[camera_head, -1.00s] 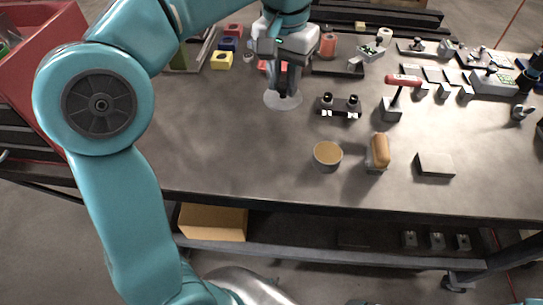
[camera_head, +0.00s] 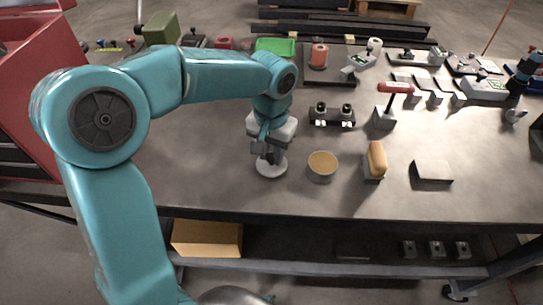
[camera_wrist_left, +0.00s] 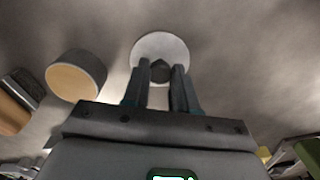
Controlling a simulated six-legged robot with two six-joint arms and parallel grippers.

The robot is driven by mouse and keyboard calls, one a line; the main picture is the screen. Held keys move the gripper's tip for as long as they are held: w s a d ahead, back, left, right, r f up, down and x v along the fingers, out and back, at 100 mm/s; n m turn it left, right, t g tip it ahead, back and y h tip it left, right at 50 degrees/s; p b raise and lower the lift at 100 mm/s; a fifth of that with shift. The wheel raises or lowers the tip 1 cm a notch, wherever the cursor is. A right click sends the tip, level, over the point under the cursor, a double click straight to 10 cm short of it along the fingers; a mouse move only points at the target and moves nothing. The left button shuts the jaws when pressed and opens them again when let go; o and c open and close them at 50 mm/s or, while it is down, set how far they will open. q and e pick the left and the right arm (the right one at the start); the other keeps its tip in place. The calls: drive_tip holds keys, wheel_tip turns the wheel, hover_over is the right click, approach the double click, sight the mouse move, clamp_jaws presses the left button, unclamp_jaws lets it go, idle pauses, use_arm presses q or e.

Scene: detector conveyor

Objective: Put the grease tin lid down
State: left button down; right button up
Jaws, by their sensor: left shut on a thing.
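The grease tin lid (camera_head: 272,170) is a pale grey disc with a dark knob. My left gripper (camera_head: 268,156) is shut on the lid's knob, just left of the tin. In the left wrist view the fingertips (camera_wrist_left: 160,75) close around the knob and the lid (camera_wrist_left: 160,42) shows beyond them. The open grease tin (camera_head: 322,167) is grey with tan grease inside; it also shows in the left wrist view (camera_wrist_left: 76,76). The lid is at or very near the bench top; I cannot tell whether it touches. My right gripper is not in view.
The bench top (camera_head: 210,165) is clear left of the lid.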

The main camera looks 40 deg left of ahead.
use_arm(q)
drive_tip(key=shift+f, duration=0.9)
drive_tip(key=shift+f, duration=0.2)
drive_tip(key=c, duration=0.9)
unclamp_jaws()
drive_tip(key=shift+r, duration=0.1)
drive_tip(key=shift+r, duration=0.1)
